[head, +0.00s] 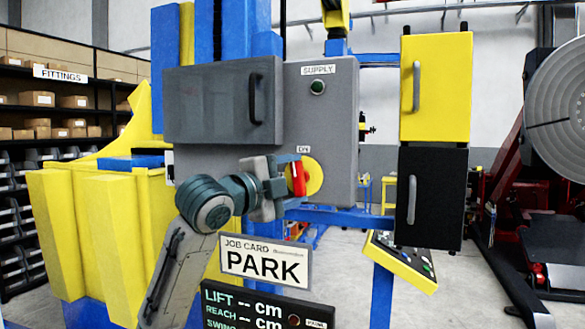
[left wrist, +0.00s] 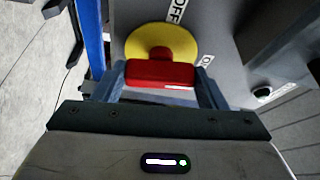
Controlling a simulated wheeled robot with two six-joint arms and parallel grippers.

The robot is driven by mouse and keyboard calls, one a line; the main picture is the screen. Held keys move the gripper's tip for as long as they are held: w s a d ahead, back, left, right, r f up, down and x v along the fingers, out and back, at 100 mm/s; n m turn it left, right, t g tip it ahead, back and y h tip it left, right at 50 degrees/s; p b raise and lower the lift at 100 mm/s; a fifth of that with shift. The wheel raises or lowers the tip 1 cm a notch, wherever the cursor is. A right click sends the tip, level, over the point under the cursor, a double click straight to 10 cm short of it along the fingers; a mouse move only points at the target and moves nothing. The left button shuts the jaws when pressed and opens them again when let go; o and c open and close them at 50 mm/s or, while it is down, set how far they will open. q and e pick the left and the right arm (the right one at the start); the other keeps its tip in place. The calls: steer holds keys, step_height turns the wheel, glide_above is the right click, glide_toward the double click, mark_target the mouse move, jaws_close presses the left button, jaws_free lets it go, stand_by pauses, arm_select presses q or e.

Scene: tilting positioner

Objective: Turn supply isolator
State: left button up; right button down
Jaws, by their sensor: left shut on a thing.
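The supply isolator is a red handle (head: 298,178) on a round yellow plate (head: 314,176), low on the front of the grey supply cabinet (head: 335,130). In the head view the red handle stands roughly upright. My left gripper (head: 283,188) reaches it from the left. In the left wrist view the red handle (left wrist: 160,74) lies between the two fingers of my left gripper (left wrist: 162,85), which is shut on it. The yellow plate (left wrist: 165,42) shows behind it, with an "OFF" label (left wrist: 177,10) beyond. My right gripper is not in view.
A grey door (head: 222,105) with a dark handle stands at the cabinet's left. A round green indicator (head: 318,87) sits under the "SUPPLY" label. A "PARK" job card (head: 265,262) hangs below. Yellow (head: 436,60) and black (head: 446,205) boxes with handles stand right.

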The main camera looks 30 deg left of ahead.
arm_select(q)
steer(key=shift+m+g, duration=0.4)
steer(key=shift+m, duration=0.4)
steer(key=o, duration=1)
steer(key=shift+s, duration=0.1)
steer(key=shift+s+a+b, duration=0.25)
steer(key=shift+s+b, duration=0.7)
steer(key=shift+s, duration=0.8)
steer(key=shift+s+a+b, duration=0.3)
steer(key=shift+s+b, duration=0.6)
steer(key=shift+s, duration=0.9)
steer(key=shift+s+a+b, duration=0.25)
steer(key=shift+s+b, duration=0.7)
steer(key=shift+s, duration=0.8)
